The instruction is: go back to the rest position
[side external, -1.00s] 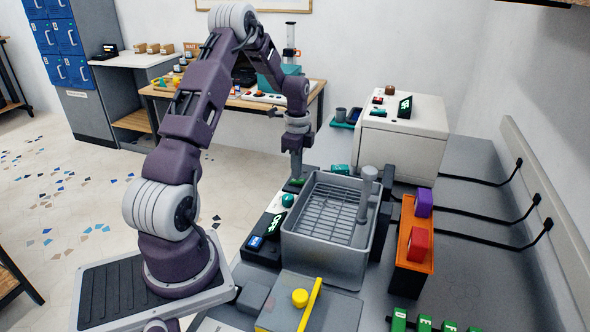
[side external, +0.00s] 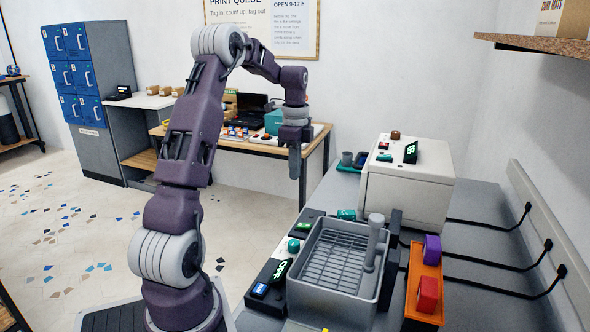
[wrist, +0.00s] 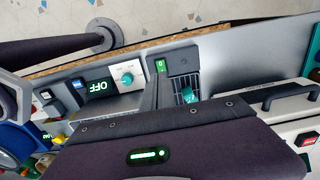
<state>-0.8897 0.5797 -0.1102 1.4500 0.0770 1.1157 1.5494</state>
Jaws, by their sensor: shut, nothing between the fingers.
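My gripper (side external: 294,172) hangs fingers down from the raised purple arm in the side external view. It is shut and empty, in the air above and behind the grey basket unit (side external: 381,262), apart from it. In the wrist view my gripper's dark body fills the lower part, with a lit green strip on it. A grey finger (wrist: 149,92) reaches up from it, and the fingertips cannot be made out clearly.
A control panel reading OFF (side external: 281,270) with a teal knob (side external: 293,245) stands left of the basket. A white printer box (side external: 405,190) stands behind it. An orange tray (side external: 424,284) holds a purple and a red block. A shelf (side external: 530,46) juts in at upper right.

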